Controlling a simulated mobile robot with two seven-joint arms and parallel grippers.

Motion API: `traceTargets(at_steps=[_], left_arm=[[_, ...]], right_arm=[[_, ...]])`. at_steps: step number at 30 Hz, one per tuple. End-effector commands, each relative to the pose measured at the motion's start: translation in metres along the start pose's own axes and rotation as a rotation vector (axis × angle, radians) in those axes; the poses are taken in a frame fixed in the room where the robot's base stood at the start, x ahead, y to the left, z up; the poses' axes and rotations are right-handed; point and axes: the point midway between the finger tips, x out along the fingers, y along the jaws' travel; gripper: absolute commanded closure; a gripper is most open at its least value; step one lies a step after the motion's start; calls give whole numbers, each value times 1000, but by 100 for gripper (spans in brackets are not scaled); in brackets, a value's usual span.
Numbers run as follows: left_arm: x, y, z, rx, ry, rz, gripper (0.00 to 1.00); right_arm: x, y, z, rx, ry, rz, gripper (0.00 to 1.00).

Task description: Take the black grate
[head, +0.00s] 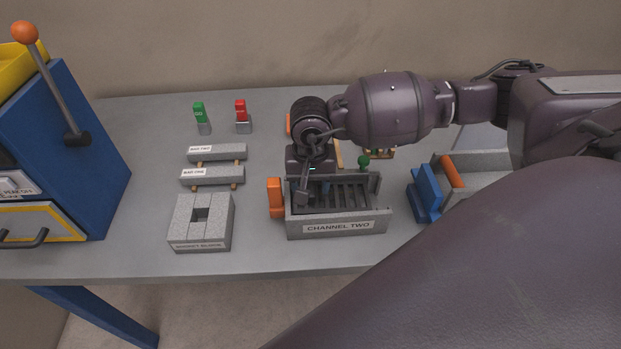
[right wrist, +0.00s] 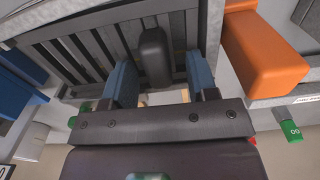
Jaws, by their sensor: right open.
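The black grate (head: 350,196) lies inside the grey box labelled CHANNEL TWO (head: 337,226), its dark bars showing to the right of my gripper. In the right wrist view the grate (right wrist: 88,52) shows parallel bars with an upright black handle (right wrist: 155,56). My right gripper (head: 314,188) points down over the left part of the box. Its two blue fingers are apart, one on each side of the handle in the right wrist view; I cannot tell whether they touch it. My gripper hides part of the grate in the head view. My left gripper is not in view.
An orange block (head: 275,197) stands against the box's left side. A blue part (head: 425,195) stands to the right. A grey block with a square hole (head: 185,224) and two labelled bars (head: 212,175) lie left. A blue cabinet (head: 85,150) borders the bench.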

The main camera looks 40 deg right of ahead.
Motion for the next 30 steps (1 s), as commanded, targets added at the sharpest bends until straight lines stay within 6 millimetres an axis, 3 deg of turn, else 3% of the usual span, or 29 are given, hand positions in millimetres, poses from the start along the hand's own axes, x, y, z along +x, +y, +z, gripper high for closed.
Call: traceTargets(at_steps=[4, 14, 16, 17, 21, 30], left_arm=[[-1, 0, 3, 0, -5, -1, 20], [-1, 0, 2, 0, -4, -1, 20], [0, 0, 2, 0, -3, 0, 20], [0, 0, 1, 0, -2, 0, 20], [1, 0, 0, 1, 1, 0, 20], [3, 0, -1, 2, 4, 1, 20]], right_arm=[[0, 0, 0, 0, 0, 0, 48], [0, 0, 0, 0, -1, 0, 99], [0, 0, 0, 0, -1, 0, 100], [0, 0, 0, 0, -1, 0, 78], [0, 0, 0, 0, 0, 0, 100], [0, 0, 1, 0, 0, 0, 100]])
